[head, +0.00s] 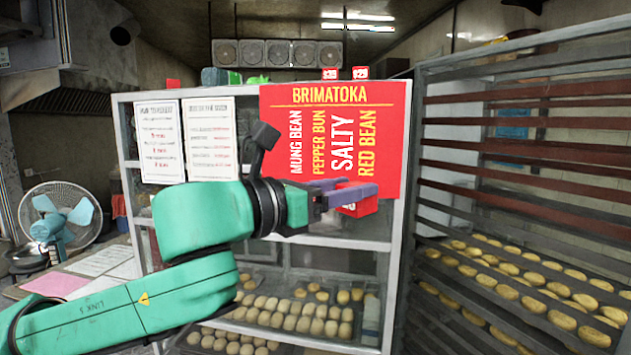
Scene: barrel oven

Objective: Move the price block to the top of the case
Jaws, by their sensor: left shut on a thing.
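The price block (359,208) is a small red block with a white mark, in front of the case's upper front. My left gripper (350,191) is shut on it, with its grey-purple fingers pointing right across the lower part of the red sign. The fingers hide part of the block. The case (397,222) is a white-framed display cabinet with shelves of buns. Its top edge (191,91) is above the gripper. My right gripper is not in view.
Two small red price blocks (330,74) (360,73) and green things (257,79) stand along the case top. A red "BRIMATOKA" sign (390,100) and two white price sheets (158,140) cover the front. A tall bun rack (520,185) stands close at right; a fan (62,215) is at left.

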